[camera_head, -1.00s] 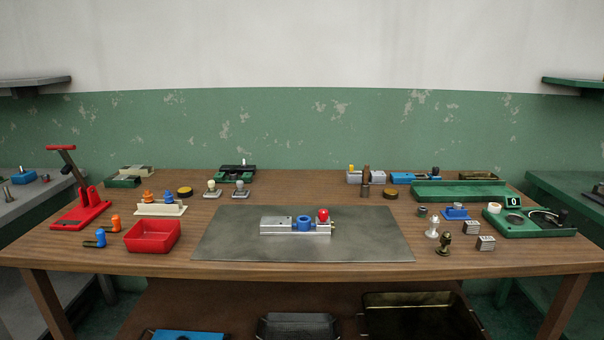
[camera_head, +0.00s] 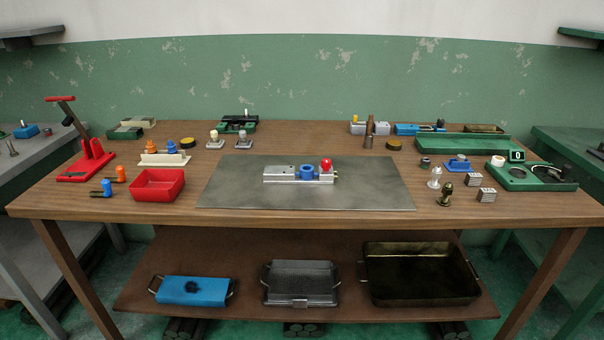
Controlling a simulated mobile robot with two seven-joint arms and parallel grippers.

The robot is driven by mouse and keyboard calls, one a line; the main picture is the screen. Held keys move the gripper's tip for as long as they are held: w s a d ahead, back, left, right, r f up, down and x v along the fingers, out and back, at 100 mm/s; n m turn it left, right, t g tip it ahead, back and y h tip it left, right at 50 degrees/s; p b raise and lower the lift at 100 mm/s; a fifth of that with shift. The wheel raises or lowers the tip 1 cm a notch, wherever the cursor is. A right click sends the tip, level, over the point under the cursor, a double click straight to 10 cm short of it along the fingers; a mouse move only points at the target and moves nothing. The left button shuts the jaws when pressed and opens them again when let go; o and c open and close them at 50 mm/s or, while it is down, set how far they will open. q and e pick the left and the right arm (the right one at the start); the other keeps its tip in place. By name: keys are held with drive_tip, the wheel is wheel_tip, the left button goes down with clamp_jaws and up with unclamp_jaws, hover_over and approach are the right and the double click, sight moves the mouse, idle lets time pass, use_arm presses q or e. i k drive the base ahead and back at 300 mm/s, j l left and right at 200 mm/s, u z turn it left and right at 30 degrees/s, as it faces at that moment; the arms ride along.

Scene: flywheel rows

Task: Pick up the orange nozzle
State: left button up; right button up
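Two small orange pieces are in view, and I cannot tell for certain which is the nozzle. One orange piece (camera_head: 150,148) stands upright on a cream stand (camera_head: 164,160) at the left of the table, beside a blue piece (camera_head: 171,147). The other orange piece (camera_head: 120,174) has a dark part at its side and is on the bare wood left of the red bin, just behind a similar blue piece (camera_head: 106,187). Neither of my grippers is in view.
A red bin (camera_head: 157,186) and a red lever press (camera_head: 85,165) flank the loose pieces. A grey mat (camera_head: 305,200) with a metal fixture (camera_head: 298,174) fills the middle. Green trays are at the right. The lower shelf (camera_head: 250,304) holds several trays.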

sight(150, 146)
drive_tip(key=i+j+u, duration=0.2)
drive_tip(key=j, duration=0.2)
drive_tip(key=j+u, duration=0.15)
drive_tip(key=j, duration=0.3)
drive_tip(key=i+j+u, duration=0.2)
drive_tip(key=j, duration=0.15)
drive_tip(key=i+j+u, duration=0.15)
drive_tip(key=j, duration=0.25)
drive_tip(key=k, duration=0.05)
